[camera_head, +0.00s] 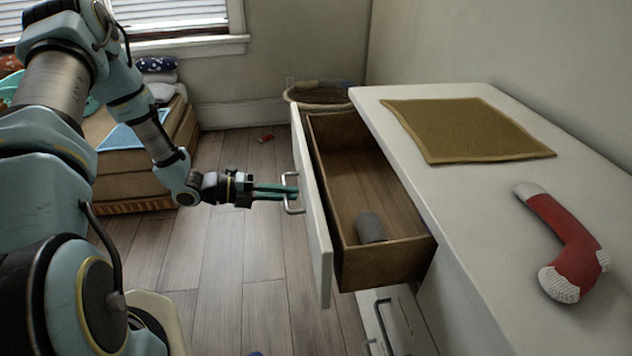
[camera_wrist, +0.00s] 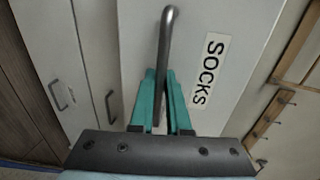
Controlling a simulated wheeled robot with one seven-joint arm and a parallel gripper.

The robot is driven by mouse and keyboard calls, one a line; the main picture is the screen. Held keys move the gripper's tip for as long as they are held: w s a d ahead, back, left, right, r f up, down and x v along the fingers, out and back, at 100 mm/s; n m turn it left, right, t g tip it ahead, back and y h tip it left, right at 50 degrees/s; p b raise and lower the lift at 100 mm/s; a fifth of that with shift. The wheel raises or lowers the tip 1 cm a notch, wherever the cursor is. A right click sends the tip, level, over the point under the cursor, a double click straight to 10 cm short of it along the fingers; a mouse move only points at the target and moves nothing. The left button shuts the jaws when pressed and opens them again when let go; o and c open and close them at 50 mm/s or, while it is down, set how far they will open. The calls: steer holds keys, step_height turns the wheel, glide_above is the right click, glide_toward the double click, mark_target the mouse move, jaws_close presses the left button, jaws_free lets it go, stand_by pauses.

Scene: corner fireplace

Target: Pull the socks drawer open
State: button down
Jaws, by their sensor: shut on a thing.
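The socks drawer (camera_head: 372,180) is pulled well out of the white dresser (camera_head: 480,200), with its wooden inside in view. A grey rolled item (camera_head: 371,227) lies on its floor. The drawer's front also shows in the wrist view (camera_wrist: 255,30), with a label reading SOCKS (camera_wrist: 208,68). Its metal bar handle (camera_wrist: 165,50) stands between the teal fingers. My gripper (camera_head: 290,191) is shut on this handle, level with the drawer's front; it also shows in the wrist view (camera_wrist: 161,98).
A red and white sock (camera_head: 572,240) and a mustard mat (camera_head: 465,130) lie on the dresser top. A lower front with a handle (camera_head: 384,325) is below the drawer. A round basket (camera_head: 320,93) stands behind. A small red item (camera_head: 265,138) lies on the wooden floor, otherwise mostly clear.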

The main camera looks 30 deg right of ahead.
steer(key=f+p+v, duration=0.1)
steer(key=v, duration=0.6)
steer(key=shift+a+f, duration=0.2)
steer(key=shift+a, duration=0.05)
steer(key=shift+w, duration=0.1)
steer(key=c, duration=0.9)
jaws_free()
steer(key=shift+a, duration=0.1)
steer(key=b+v, duration=0.1)
steer(key=v, duration=0.9)
steer(key=shift+w+a, duration=0.2)
steer(key=shift+a, duration=0.1)
